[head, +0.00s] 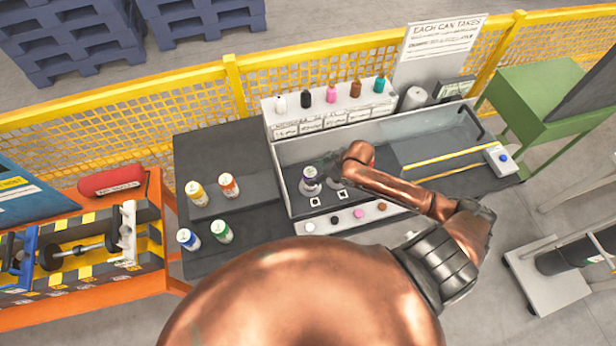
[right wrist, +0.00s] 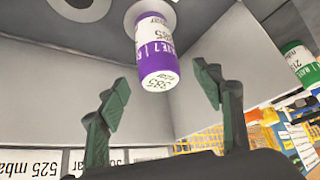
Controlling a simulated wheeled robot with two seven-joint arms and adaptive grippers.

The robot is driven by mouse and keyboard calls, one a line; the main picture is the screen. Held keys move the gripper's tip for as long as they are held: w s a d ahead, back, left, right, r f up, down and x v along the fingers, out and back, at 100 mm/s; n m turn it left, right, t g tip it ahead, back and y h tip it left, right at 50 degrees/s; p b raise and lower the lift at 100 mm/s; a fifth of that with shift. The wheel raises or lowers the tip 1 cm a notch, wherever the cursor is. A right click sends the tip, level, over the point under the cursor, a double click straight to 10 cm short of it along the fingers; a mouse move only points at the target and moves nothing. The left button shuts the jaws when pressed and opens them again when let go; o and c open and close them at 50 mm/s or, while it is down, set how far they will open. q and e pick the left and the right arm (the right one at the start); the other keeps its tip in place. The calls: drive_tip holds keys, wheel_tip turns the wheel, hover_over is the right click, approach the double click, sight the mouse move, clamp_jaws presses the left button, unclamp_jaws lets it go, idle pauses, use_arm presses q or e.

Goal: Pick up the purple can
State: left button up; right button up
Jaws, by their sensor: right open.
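The purple can (head: 310,182) has a white upper part and stands in the left part of a grey open-topped trough (head: 287,160). My left gripper is not in view.
Yellow (head: 197,194), orange (head: 229,186), blue (head: 188,239) and green (head: 222,232) cans stand on the dark table at left. Several coloured bottles (head: 331,93) line the ledge behind the trough. Small coloured pieces (head: 358,213) sit along its front ledge. A blue-button box (head: 498,158) is at right.

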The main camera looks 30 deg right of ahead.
sight(314, 174)
drive_tip(key=x, duration=0.3)
drive_tip(key=shift+d+f+p, duration=0.15)
drive_tip(key=shift+p, duration=0.2)
drive_tip(key=shift+x, duration=1.4)
drive_tip(key=shift+s, duration=0.1)
drive_tip(key=c, duration=1.3)
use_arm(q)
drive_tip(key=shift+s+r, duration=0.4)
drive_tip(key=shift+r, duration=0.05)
use_arm(e)
drive_tip(key=shift+c, duration=1.1)
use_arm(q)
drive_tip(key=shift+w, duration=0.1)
